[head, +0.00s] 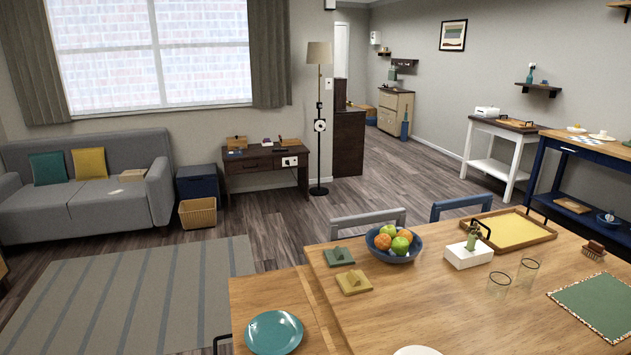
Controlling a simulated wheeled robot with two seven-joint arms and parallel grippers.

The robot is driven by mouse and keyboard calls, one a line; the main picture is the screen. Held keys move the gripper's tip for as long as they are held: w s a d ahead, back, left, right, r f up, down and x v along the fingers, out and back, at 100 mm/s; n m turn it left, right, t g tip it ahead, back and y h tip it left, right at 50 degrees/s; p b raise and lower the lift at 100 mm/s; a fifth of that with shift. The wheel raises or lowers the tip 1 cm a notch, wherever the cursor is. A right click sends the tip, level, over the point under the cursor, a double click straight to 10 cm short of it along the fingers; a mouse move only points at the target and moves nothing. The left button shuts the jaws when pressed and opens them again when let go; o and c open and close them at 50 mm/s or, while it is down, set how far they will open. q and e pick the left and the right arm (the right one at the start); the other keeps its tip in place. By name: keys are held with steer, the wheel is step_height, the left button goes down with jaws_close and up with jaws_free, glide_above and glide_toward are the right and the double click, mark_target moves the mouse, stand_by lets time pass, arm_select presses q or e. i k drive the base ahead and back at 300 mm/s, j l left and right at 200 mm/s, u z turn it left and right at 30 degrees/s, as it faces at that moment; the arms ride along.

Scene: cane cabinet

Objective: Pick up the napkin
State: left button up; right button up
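Two small folded pieces that look like napkins lie on the wooden dining table (420,310), near its left edge. One is a green folded napkin (338,257). The other is a mustard-yellow folded napkin (353,282), just nearer to me. A green cloth with a patterned border (600,303) lies flat at the table's right, partly cut off by the frame; I cannot tell whether it is a napkin or a placemat. Neither of my grippers is in view.
A blue fruit bowl (393,245), a white box (468,255), a yellow-bottomed wooden tray (515,229), two glasses (499,283) and a brush (594,251) stand on the table. A teal plate (273,333) sits front left. Two chairs (368,221) stand behind.

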mark_target(337, 256)
steer(key=z, duration=0.2)
steer(key=i+j+z, duration=0.45)
steer(key=j, duration=0.2)
steer(key=j+z, duration=0.25)
steer(key=i+j, duration=0.15)
steer(key=j, duration=0.45)
steer(key=i+j+z, duration=0.1)
steer(key=j, duration=0.45)
steer(key=i+j, duration=0.2)
steer(key=j, duration=0.4)
steer(key=i+j+z, duration=0.1)
steer(key=j, duration=0.5)
steer(key=i+j+z, duration=0.1)
steer(key=j, duration=0.5)
steer(key=i+j, duration=0.15)
steer(key=j, duration=0.45)
